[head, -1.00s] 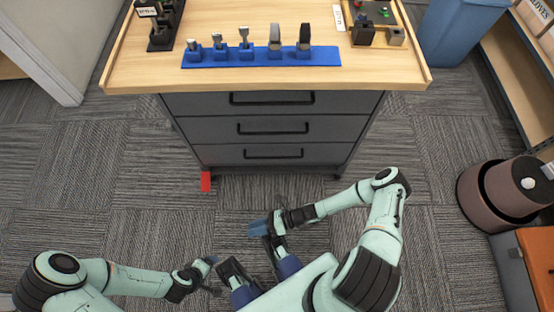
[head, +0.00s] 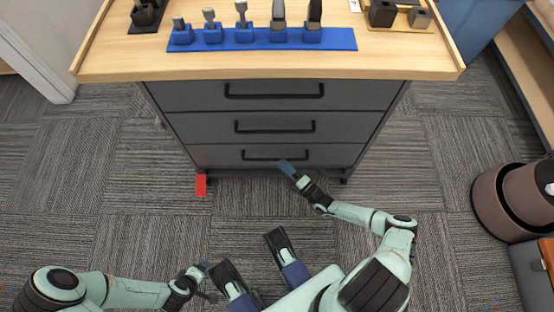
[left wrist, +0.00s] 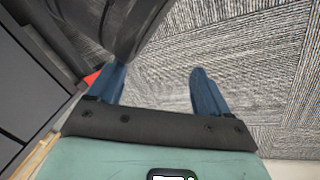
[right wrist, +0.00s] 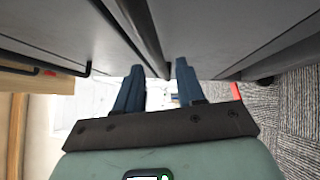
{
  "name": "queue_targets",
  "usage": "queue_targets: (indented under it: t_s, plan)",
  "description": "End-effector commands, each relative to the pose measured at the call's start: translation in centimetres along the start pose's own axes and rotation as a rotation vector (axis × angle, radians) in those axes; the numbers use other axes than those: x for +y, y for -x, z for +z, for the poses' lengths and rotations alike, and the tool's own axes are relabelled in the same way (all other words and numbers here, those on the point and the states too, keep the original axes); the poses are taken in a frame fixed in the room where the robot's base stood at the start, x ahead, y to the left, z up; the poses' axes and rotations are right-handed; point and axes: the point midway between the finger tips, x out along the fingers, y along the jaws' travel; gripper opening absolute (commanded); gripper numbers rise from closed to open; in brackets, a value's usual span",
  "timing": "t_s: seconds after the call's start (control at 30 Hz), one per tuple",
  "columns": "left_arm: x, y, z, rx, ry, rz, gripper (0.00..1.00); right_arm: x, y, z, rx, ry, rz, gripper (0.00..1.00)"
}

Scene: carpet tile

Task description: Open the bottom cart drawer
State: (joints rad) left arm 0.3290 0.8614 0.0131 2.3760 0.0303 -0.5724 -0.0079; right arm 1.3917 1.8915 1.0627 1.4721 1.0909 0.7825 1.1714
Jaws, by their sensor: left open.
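The bottom cart drawer (head: 215,157) is the lowest of the dark grey drawers and looks closed. Its black bar handle (head: 262,155) runs across its front. My right gripper (head: 285,167) is at the right end of this handle. In the right wrist view, its blue fingers (right wrist: 160,68) are partly apart, and a dark bar (right wrist: 138,30) runs toward the gap between their tips. I cannot tell whether they touch it. My left gripper (head: 205,266) is low over the floor, away from the cart. Its fingers (left wrist: 156,70) are wide apart and empty.
The middle drawer (head: 200,127) and top drawer (head: 185,96) above look closed. The wooden top (head: 130,60) overhangs them and bears a blue tool holder (head: 345,39). A red marker (head: 201,185) is at the cart's left foot. Carpet in front is clear; a brown round bin (head: 490,200) stands right.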

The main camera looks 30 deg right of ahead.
Motion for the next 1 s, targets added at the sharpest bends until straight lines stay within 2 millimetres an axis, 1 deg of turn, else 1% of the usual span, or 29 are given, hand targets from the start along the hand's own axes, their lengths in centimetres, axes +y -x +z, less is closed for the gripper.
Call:
queue_targets:
  t_s: [0.03, 0.1, 0.23, 0.4, 0.63, 0.67, 0.7, 0.77, 1.0]
  plan:
    - [-0.3, -0.4, 0.3, -0.011, 0.003, -0.005, 0.79, -0.1, -1.0, -0.1, 0.001, 0.000, 0.002, 0.39]
    - [-0.6, -0.6, 0.7, -0.022, 0.006, -0.010, 0.79, -0.1, -2.1, -0.1, 0.001, 0.000, 0.001, 0.39]
    - [-1.0, -0.9, 1.3, -0.042, 0.010, -0.017, 0.79, -0.1, -3.5, -0.1, 0.001, 0.001, -0.001, 0.39]
    - [-1.2, -1.1, 1.6, -0.051, 0.013, -0.022, 0.79, 0.0, -4.2, 0.0, 0.001, 0.001, 0.000, 0.39]
    - [-1.2, -1.0, 1.6, -0.051, 0.013, -0.022, 0.79, 0.0, -4.3, 0.0, 0.001, 0.001, -0.001, 0.39]
    - [-1.2, -1.0, 1.6, -0.051, 0.013, -0.022, 0.79, 0.0, -4.3, 0.0, 0.001, 0.001, -0.001, 0.32]
    - [-1.2, -1.0, 1.6, -0.051, 0.013, -0.022, 0.79, 0.0, -4.3, 0.0, 0.001, 0.002, -0.001, 0.19]
    - [-1.2, -1.0, 1.6, -0.051, 0.013, -0.022, 0.79, 0.0, -4.3, 0.0, 0.001, 0.002, -0.001, 0.00]
    - [-1.2, -1.0, 1.6, -0.050, 0.013, -0.022, 0.79, 0.0, -4.2, 0.0, 0.001, 0.002, -0.001, 0.00]
